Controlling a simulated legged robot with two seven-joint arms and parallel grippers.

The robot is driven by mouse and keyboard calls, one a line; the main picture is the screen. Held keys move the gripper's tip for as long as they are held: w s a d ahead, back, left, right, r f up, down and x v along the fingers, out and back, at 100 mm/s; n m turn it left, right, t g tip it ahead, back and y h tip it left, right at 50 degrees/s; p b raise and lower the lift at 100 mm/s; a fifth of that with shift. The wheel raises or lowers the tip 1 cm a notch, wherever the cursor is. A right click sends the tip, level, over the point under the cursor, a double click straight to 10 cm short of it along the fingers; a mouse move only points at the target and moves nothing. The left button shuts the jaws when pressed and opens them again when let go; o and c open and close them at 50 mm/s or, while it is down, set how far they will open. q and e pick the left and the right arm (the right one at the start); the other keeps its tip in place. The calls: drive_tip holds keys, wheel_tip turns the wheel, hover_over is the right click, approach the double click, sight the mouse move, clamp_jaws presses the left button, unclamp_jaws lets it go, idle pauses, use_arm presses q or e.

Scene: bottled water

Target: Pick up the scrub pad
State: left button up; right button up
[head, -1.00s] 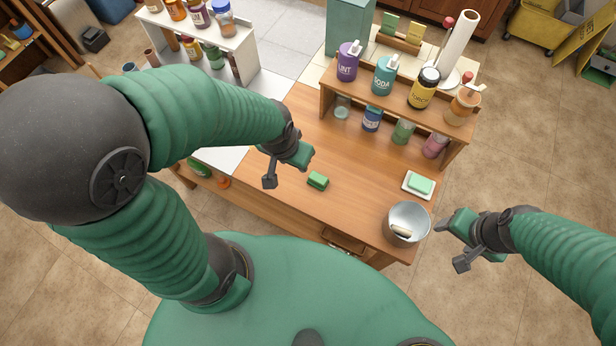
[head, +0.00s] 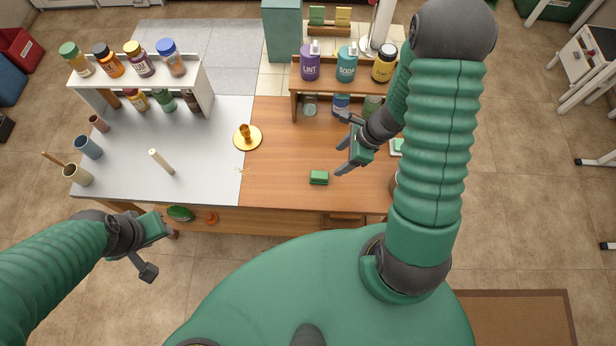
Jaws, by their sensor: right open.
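The scrub pad, a small green block (head: 319,177), lies on the bare wooden part of the table near its front edge. My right gripper (head: 343,146) is open and empty. It appears just beyond and to the right of the pad in the head view, its fingers pointing left; its height above the table is hard to tell. My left gripper (head: 157,248) is open and empty in front of the table's left part, away from the pad.
Bottles line a wooden shelf (head: 297,88) behind. A green-topped dish (head: 397,147) is partly hidden by my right arm. Wood around the pad is clear.

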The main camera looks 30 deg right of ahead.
sight(320, 174)
drive_tip(key=x, duration=0.2)
drive_tip(key=b+x, duration=0.1)
drive_tip(key=x, duration=0.4)
drive_tip(key=shift+d+f+b, duration=0.2)
drive_tip(key=shift+d+b, duration=0.15)
drive_tip(key=a, duration=0.1)
drive_tip(key=a+f, duration=0.2)
drive_tip(key=shift+w+a+b, duration=0.15)
drive_tip(key=shift+w+b, duration=0.15)
drive_tip(key=x, duration=0.2)
drive_tip(key=shift+a+f, duration=0.25)
drive_tip(key=shift+a, duration=0.05)
drive_tip(key=shift+d+f, duration=0.2)
drive_tip(key=shift+f, duration=0.1)
drive_tip(key=shift+w+d+f, duration=0.1)
drive_tip(key=shift+d, duration=0.4)
drive_tip(key=c, duration=0.5)
drive_tip(key=shift+a, duration=0.4)
clamp_jaws()
use_arm(q)
drive_tip(key=x, duration=0.3)
drive_tip(key=shift+s+f, duration=0.2)
drive_tip(key=shift+f, duration=0.05)
drive_tip(key=shift+d, duration=0.15)
use_arm(e)
drive_tip(key=shift+d, duration=0.15)
